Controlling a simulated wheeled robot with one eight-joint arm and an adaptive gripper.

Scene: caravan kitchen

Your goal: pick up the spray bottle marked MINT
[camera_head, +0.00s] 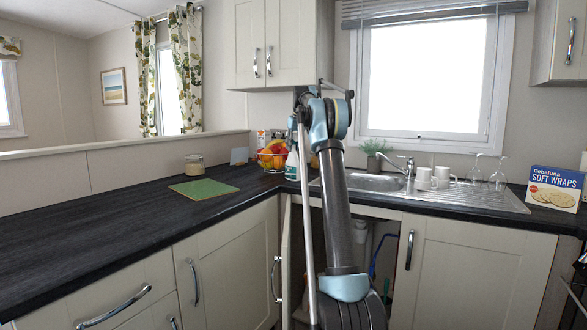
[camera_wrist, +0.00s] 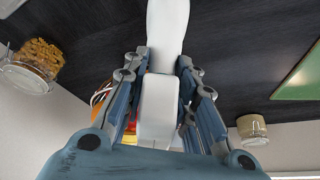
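A white spray bottle (camera_wrist: 167,25) is between the two fingers of my gripper (camera_wrist: 163,66) in the wrist view. Its pale head (camera_wrist: 157,108) points towards the wrist. One finger lies close along each side; whether they touch the bottle cannot be made out. In the head view, a white bottle (camera_head: 291,165) stands on the counter beside the fruit bowl, partly behind my arm. My gripper is largely hidden there. No MINT marking is readable in either view.
The fruit bowl (camera_head: 272,156) is just left of the bottle. A green board (camera_head: 203,189) and a lidded jar (camera_head: 194,164) are further left. The sink (camera_head: 372,182), mugs (camera_head: 424,179) and glasses (camera_head: 498,176) are right. The left counter is mostly clear. A cupboard door (camera_head: 286,255) below stands open.

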